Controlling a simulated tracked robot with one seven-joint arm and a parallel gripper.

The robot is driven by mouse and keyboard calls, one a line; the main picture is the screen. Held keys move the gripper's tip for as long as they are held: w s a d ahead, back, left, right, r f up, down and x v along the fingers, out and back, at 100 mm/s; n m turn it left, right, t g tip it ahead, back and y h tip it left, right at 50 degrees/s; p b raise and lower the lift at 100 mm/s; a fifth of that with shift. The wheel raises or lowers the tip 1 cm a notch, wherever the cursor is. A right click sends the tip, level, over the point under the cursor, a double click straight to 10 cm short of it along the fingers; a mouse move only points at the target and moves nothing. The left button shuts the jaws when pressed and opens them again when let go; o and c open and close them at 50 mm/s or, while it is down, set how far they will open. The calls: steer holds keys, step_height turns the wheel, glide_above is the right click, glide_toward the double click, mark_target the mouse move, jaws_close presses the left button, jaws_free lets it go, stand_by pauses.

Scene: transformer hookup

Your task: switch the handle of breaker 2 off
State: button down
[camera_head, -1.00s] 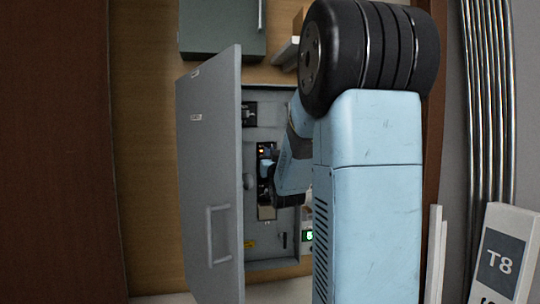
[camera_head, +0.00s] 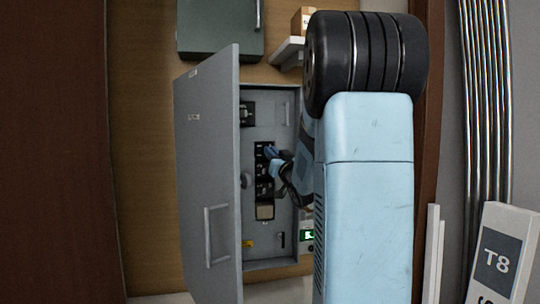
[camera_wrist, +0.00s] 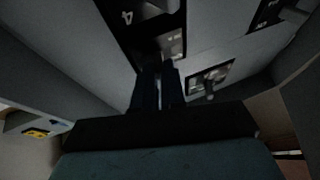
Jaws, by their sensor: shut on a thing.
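The breaker column (camera_head: 263,190) is a dark vertical strip inside an open grey cabinet in the head view. Several black breakers sit in it, one above another. My gripper (camera_head: 272,155) reaches in from the right and its tip is at the upper part of the column. In the wrist view, the two dark fingers of my gripper (camera_wrist: 158,75) are close together at a breaker in the strip (camera_wrist: 172,42). They are shut on what appears to be its handle, mostly hidden between them.
The cabinet door (camera_head: 208,170) stands open on the left, close to the column. A dark switch (camera_head: 248,114) is above the column. A green-lit device (camera_head: 307,236) is at lower right. A grey box (camera_head: 220,25) hangs above.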

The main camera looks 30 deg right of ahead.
steer(key=shift+d+r+n+y, duration=0.1)
steer(key=shift+d+n+y, duration=0.2)
steer(key=shift+n+y, duration=0.5)
steer(key=shift+y, duration=0.4)
steer(key=c, duration=1.2)
jaws_free()
steer(key=shift+s, duration=0.1)
steer(key=v, duration=1.3)
steer(key=shift+s+f, duration=0.25)
